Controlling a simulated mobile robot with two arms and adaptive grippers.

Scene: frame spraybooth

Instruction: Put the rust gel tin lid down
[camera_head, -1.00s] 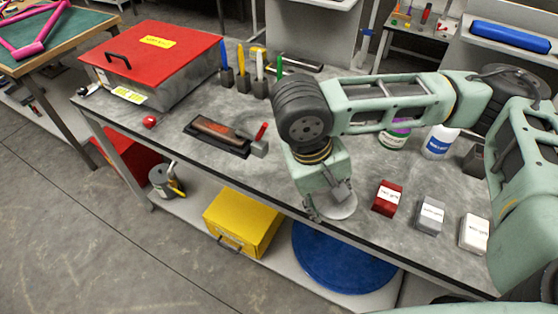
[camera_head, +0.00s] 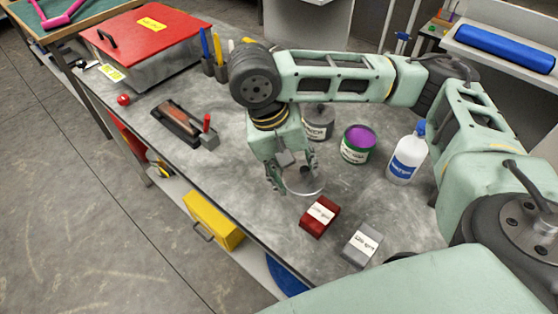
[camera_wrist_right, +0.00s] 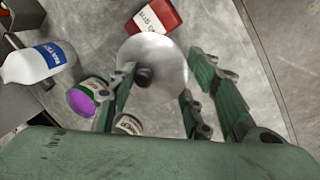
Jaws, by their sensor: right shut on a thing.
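My right gripper (camera_head: 287,180) is shut on a round, silvery grey lid (camera_head: 306,187) with a dark knob. The lid also shows in the wrist view (camera_wrist_right: 165,58), with the gripper's fingers (camera_wrist_right: 160,95) in front of it. It is over the grey table, behind the red block; I cannot tell whether it touches the table. An open tin with purple contents (camera_head: 358,146) stands to its right, and a grey tin (camera_head: 318,124) stands behind it, partly hidden by my arm. The tin labels are too small to read surely. My left gripper is out of view.
A red block (camera_head: 320,217) and a grey block (camera_head: 361,245) lie near the table's front edge. A white bottle with a blue label (camera_head: 405,160) stands right of the tins. A brush-like tool on a dark tray (camera_head: 178,122) lies left.

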